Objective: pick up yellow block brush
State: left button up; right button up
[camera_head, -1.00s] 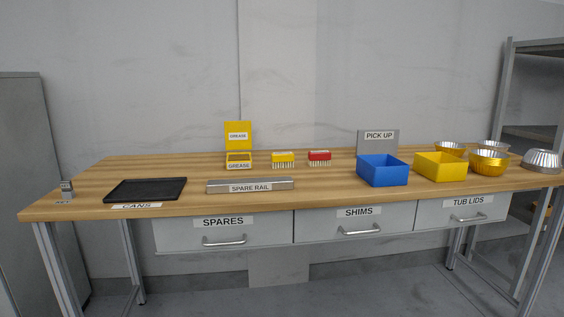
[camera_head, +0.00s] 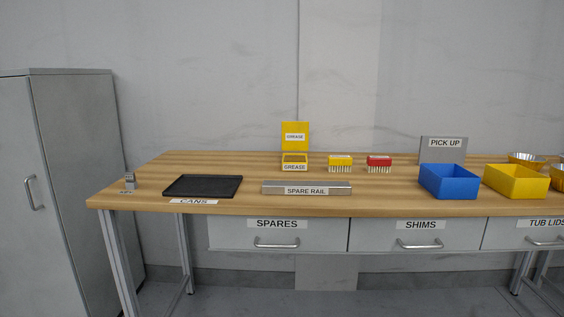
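The yellow block brush (camera_head: 340,161) stands on the wooden workbench (camera_head: 225,165), bristles down, toward the back and right of the picture's middle. A red block brush (camera_head: 379,161) stands close to its right, apart from it. A yellow box labelled GREASE (camera_head: 295,163), with its lid raised, stands to its left. Neither of my grippers is in the picture.
A metal bar labelled SPARE RAIL (camera_head: 306,188) lies in front of the brushes. A black tray (camera_head: 203,186) lies left. A blue bin (camera_head: 448,182), a yellow bin (camera_head: 516,181) and a PICK UP sign (camera_head: 443,149) stand right. A grey cabinet (camera_head: 75,180) stands far left.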

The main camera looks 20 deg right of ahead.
aim_at(337, 163)
jog(key=i+l+u, duration=0.15)
jog(key=l+u, duration=0.2)
jog(key=l, duration=0.15)
jog(key=i+l+u, duration=0.1)
jog(key=l+u, duration=0.25)
jog(key=l, duration=0.15)
jog(key=l+u, duration=0.15)
jog(key=l, duration=1)
